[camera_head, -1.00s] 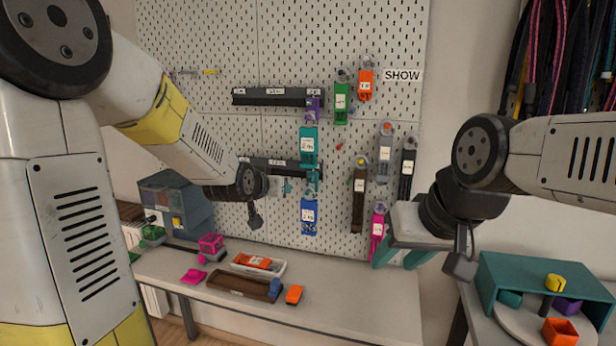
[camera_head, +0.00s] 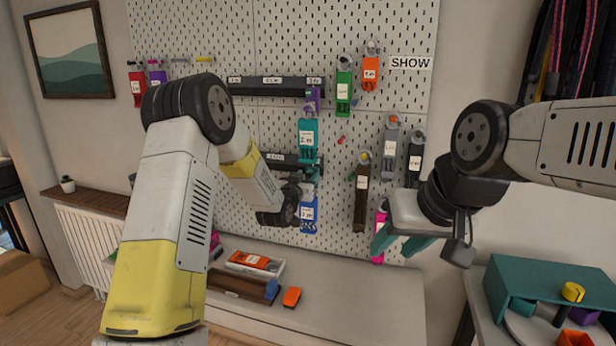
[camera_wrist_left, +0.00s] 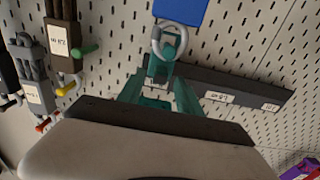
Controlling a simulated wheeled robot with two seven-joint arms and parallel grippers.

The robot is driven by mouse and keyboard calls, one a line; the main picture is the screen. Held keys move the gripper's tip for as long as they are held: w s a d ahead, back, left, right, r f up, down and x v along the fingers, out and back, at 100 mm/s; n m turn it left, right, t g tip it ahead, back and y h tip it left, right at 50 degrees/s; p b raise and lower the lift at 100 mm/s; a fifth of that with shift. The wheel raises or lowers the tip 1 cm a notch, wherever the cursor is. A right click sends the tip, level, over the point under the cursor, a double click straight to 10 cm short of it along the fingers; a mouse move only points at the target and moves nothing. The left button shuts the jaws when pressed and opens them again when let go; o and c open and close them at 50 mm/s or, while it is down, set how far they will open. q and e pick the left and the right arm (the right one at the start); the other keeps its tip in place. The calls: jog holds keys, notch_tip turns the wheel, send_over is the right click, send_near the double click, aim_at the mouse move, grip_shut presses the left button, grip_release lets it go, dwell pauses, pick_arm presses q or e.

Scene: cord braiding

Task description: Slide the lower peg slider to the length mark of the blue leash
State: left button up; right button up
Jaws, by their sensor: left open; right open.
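The blue leash (camera_head: 309,213) hangs low on the pegboard. The lower rail (camera_head: 281,158) is black with white labels; the left wrist view shows this rail (camera_wrist_left: 240,90) too. In the left wrist view a metal ring at the blue leash (camera_wrist_left: 180,10) hangs on a teal hook piece (camera_wrist_left: 173,42), apparently the lower peg slider. My left gripper (camera_wrist_left: 164,82) is open, its teal fingers close to this piece near the rail's end; contact cannot be told. In the head view my left wrist hides part of the rail.
The upper rail (camera_head: 268,86) carries a purple slider (camera_head: 313,100). A teal leash (camera_head: 307,135) hangs above the lower rail. Green (camera_head: 343,92), orange (camera_head: 370,72) and brown (camera_head: 361,200) leashes hang to the right. A white tray (camera_head: 277,272) stands on the bench below.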

pick_arm(q)
jog(key=shift+x, duration=0.8)
grip_shut()
dwell(0.9)
